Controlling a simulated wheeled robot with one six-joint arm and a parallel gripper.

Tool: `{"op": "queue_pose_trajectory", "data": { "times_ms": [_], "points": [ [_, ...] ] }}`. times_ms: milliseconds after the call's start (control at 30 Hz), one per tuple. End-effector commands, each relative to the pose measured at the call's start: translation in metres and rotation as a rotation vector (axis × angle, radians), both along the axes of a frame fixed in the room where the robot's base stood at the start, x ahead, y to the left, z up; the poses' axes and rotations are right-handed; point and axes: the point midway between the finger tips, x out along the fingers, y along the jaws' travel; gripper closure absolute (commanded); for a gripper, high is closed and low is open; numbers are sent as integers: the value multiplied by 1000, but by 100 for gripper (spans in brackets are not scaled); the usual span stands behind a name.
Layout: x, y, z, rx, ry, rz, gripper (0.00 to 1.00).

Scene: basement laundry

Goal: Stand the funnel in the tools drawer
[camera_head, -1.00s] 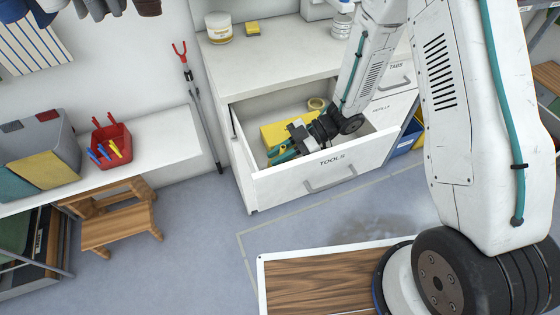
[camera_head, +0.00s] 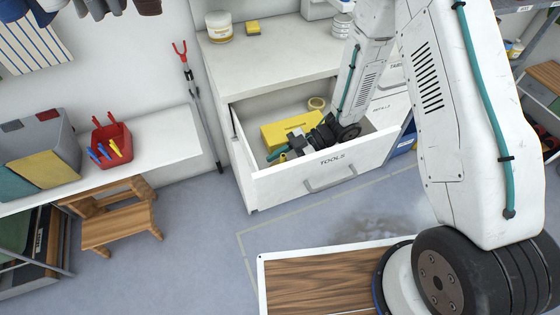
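The tools drawer (camera_head: 262,184), labelled TOOLS, is pulled open from the white cabinet. My gripper (camera_head: 279,156) is down inside it, near its left front part, reaching in from the right. A small teal piece shows at the fingertips; I cannot tell whether it is part of my gripper or a tool. I cannot make out a funnel in this view. The fingers are too small and too covered by my wrist and the drawer front to show whether they are open or hold anything.
In the drawer, a yellow box (camera_head: 288,129) lies behind my gripper and a tape roll (camera_head: 317,103) sits at the back. The countertop (camera_head: 262,63) holds a white tub (camera_head: 219,26) and a yellow sponge (camera_head: 253,28). A red bin (camera_head: 112,146) stands on the left shelf.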

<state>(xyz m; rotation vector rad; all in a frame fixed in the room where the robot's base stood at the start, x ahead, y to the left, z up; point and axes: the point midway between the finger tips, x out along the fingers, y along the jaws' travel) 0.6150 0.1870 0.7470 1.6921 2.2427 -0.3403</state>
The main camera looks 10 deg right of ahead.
Motion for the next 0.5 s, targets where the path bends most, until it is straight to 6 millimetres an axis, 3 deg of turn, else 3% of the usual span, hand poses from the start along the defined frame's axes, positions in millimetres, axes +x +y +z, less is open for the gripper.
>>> {"op": "queue_pose_trajectory", "data": {
  "times_ms": [167,500],
  "points": [
    [4,-11,7,1,-3,-3,62],
    [22,-74,35,1,-3,-3,62]
  ]
}}
